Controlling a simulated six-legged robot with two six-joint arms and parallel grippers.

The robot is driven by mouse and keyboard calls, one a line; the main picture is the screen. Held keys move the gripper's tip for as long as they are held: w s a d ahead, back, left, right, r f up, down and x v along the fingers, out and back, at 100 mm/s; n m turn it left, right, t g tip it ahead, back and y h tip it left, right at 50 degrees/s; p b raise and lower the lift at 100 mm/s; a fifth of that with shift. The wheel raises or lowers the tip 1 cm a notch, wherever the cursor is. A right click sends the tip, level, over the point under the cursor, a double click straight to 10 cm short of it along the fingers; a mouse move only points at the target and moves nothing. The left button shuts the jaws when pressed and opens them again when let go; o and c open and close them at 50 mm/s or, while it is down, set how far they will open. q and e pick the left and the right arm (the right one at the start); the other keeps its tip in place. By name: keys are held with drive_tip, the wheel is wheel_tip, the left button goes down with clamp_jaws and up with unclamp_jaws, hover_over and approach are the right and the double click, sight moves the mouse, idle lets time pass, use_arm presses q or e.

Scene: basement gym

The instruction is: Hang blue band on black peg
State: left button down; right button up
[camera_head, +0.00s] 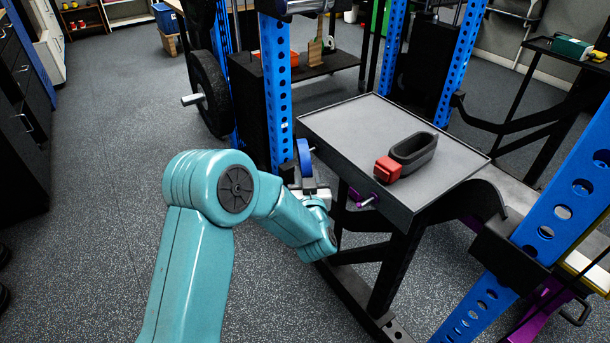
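The blue band (304,158) shows as a narrow upright loop beside the left front edge of the grey-topped table. My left gripper (307,180) is just below it and appears shut on its lower end. The gripper's fingers are small and partly hidden by the wrist. I cannot clearly make out the black peg; a small dark tip by the band's upper right could be part of it. I cannot tell whether the band touches it. My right gripper is not in view.
Blue rack uprights (276,90) stand close by. The floor at left is clear.

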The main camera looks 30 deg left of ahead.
use_arm(q)
drive_tip(key=shift+w+d, duration=0.25)
drive_tip(key=shift+d, duration=0.05)
